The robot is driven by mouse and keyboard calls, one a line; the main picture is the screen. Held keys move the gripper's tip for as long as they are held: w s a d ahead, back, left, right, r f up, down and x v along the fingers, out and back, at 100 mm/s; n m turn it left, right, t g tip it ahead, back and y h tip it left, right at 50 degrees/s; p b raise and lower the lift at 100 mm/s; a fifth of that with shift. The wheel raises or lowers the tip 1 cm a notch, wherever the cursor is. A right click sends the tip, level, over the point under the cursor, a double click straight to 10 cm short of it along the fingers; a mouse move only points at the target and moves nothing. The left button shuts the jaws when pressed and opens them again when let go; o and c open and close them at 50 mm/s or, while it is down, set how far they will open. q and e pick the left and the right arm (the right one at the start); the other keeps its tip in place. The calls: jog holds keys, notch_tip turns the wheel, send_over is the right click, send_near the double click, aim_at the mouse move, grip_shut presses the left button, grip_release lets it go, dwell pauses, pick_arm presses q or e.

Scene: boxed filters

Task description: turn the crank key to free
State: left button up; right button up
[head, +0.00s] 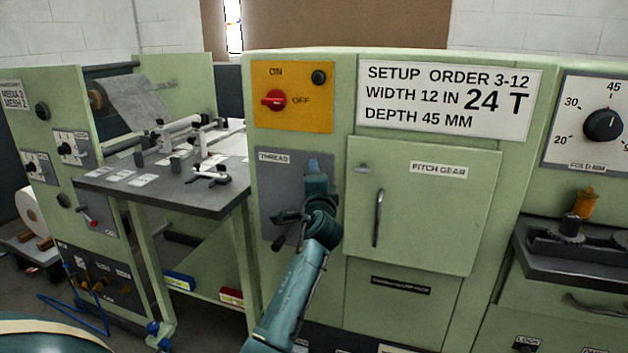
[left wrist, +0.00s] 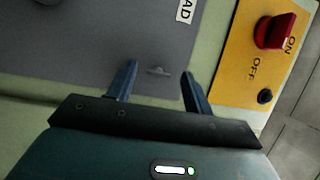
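My left gripper (left wrist: 158,80) is open, its two dark blue fingers apart in front of the grey THREAD panel (left wrist: 90,40). In the head view the left gripper (head: 312,170) covers the right side of this grey panel (head: 273,180). A small grey raised piece (left wrist: 158,71) shows between the fingertips; nothing is gripped. I cannot tell whether it is the crank key. The edge of a dark round part (left wrist: 45,2) shows at the top left of the left wrist view. My right gripper is not in view.
Above the panel is a yellow plate (head: 320,75) with a red ON/OFF switch (head: 274,100). To the right is the PITCH GEAR door (head: 430,215) with a vertical handle (head: 377,218). A dark table (head: 150,190) with fittings stands left.

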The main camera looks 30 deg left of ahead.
pick_arm(q)
jog(key=v, duration=1.3)
